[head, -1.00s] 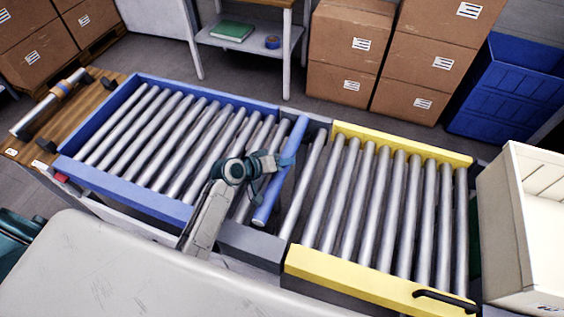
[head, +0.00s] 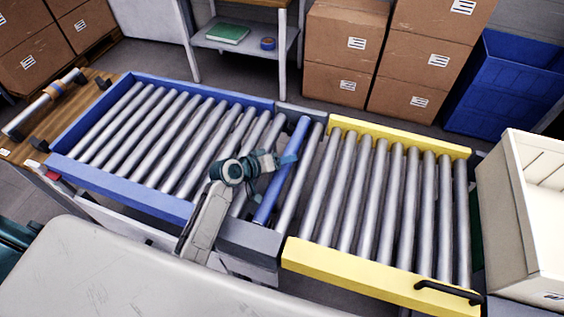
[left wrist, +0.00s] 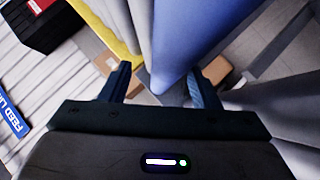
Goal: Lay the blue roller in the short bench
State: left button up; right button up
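The blue roller (head: 284,180) lies lengthwise across the dark grey short bench (head: 252,237), between the blue-railed and yellow-railed beds. Its near end sits behind the near rail's top edge, and its far end is by the far rail. Whether both ends are fully seated is too small to tell. My left gripper (head: 288,160) is at the roller's middle. In the left wrist view, the roller (left wrist: 190,40) runs between the parted fingers (left wrist: 160,88), with a gap beside the left finger. My right gripper is not in view.
Grey rollers flank the blue one. The blue-railed bed (head: 125,190) is at left, the yellow-railed bed (head: 375,282) at right, with a black handle (head: 447,296). A white bin (head: 535,215) stands far right. Cardboard boxes (head: 340,55) and a blue crate (head: 505,85) stand behind.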

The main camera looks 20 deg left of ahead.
pick_arm(q)
jog(key=shift+o, duration=0.2)
jog(key=f, duration=0.1)
jog(key=s+f, duration=0.1)
jog(key=f, duration=0.1)
jog(key=shift+s+a+f, duration=0.15)
jog(key=shift+a, duration=0.15)
jog(key=shift+s+a+r, duration=0.2)
jog(key=s+a+r, duration=0.1)
jog(key=s+r, duration=0.1)
jog(key=s+a+r+b, duration=0.1)
jog(key=a+r, duration=0.1)
jog(key=s+a+r+b, duration=0.1)
jog(key=s+r, duration=0.1)
jog(key=shift+s+a+r, duration=0.3)
jog(key=shift+a, duration=0.05)
jog(key=shift+s+a+r, duration=0.1)
jog(key=shift+s+r, duration=0.15)
jog(key=shift+r, duration=0.4)
